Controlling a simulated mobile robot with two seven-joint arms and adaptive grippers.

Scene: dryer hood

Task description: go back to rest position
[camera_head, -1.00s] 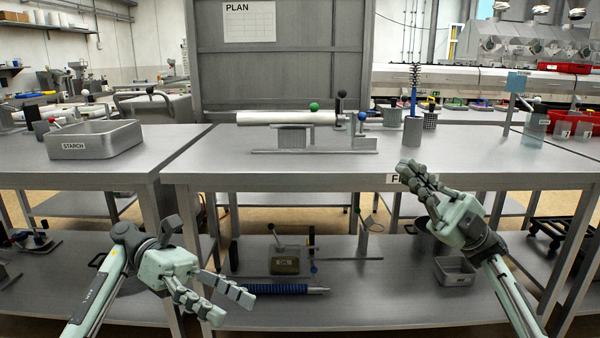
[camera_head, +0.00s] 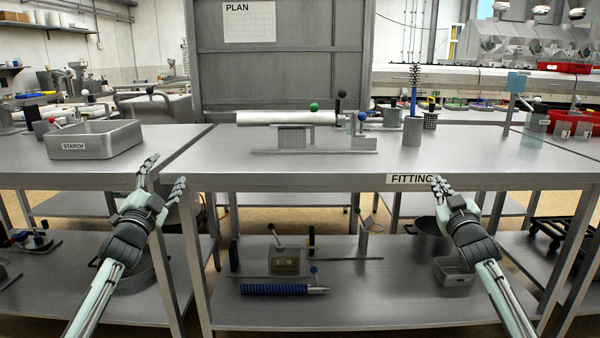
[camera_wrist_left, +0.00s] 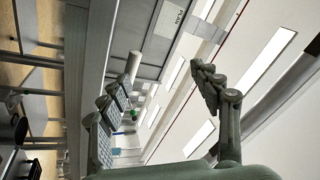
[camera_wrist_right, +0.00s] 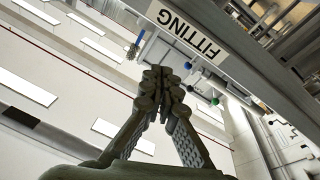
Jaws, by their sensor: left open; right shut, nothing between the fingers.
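My left gripper (camera_head: 165,170) is at the front edge of the table, near the gap between the two tables, fingers pointing up. Its fingers are spread and empty, which the left wrist view (camera_wrist_left: 165,92) also shows. My right gripper (camera_head: 440,184) is in front of the table edge just below and beside the FITTING label (camera_head: 408,179). Its fingertips meet with nothing between them, as the right wrist view (camera_wrist_right: 160,78) shows, close to the same label.
A white roll on a metal stand (camera_head: 292,136), a blue-handled brush in a holder (camera_head: 412,130) and a STARCH tray (camera_head: 95,139) stand on the tabletops. The lower shelf holds a blue ribbed rod (camera_head: 275,289) and a small bin (camera_head: 453,272).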

